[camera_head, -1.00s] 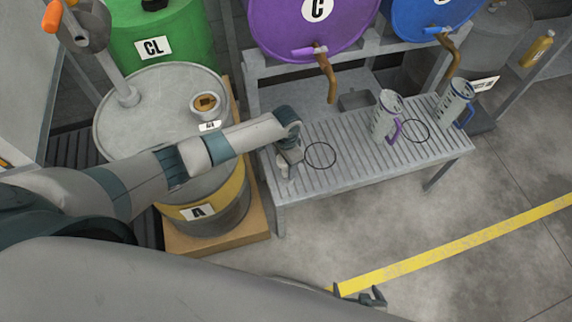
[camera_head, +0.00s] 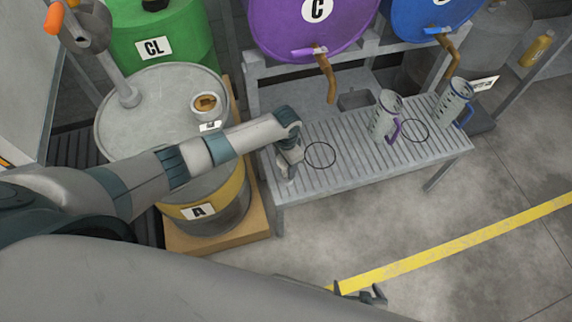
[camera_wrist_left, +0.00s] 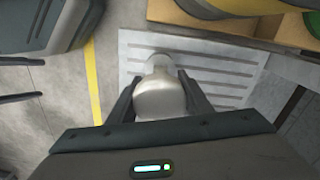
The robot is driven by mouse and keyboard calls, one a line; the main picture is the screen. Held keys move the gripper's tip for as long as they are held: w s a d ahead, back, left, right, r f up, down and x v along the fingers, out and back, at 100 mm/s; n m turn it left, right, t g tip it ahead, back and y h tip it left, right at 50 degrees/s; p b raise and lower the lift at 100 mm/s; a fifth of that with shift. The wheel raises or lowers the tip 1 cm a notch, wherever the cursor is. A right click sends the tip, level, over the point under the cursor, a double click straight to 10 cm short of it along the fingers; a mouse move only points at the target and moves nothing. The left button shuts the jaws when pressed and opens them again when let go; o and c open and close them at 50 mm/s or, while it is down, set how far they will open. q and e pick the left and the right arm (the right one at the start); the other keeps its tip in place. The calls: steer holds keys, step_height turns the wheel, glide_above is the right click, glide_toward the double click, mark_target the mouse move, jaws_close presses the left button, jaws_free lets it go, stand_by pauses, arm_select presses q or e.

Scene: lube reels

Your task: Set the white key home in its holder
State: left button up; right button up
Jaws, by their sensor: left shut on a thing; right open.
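My left gripper (camera_head: 288,170) is over the left end of the slatted grey bench (camera_head: 350,175), pointing down. In the left wrist view, its fingers (camera_wrist_left: 162,92) are shut on a pale, rounded, silvery-white thing, which I take to be the white key (camera_wrist_left: 160,100). The key's narrower far end points toward the slats. I cannot tell whether it touches them. The holder cannot be made out in either view. My right gripper (camera_head: 360,293) is open and empty at the bottom of the head view, over the floor.
A black ring (camera_head: 320,155) is marked on the bench right of my left gripper. Two clear jugs, purple-handled (camera_head: 386,117) and blue-handled (camera_head: 454,103), stand further right. Purple (camera_head: 290,25) and blue (camera_head: 425,15) drums with taps hang behind. Grey drum A (camera_head: 150,110) stands left.

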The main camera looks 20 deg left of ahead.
arm_select(q)
steer(key=shift+f+b, duration=0.95)
steer(key=shift+f, duration=0.8)
arm_select(e)
steer(key=shift+s+f, duration=0.15)
steer(key=shift+f, duration=0.85)
arm_select(q)
steer(key=o, duration=1.2)
arm_select(e)
steer(key=shift+d, duration=0.15)
arm_select(q)
steer(key=shift+r, duration=0.35)
step_height(320, 180, up, 17)
steer(key=shift+f+p, duration=0.15)
steer(key=shift+p, duration=0.3)
arm_select(e)
steer(key=shift+r, duration=0.5)
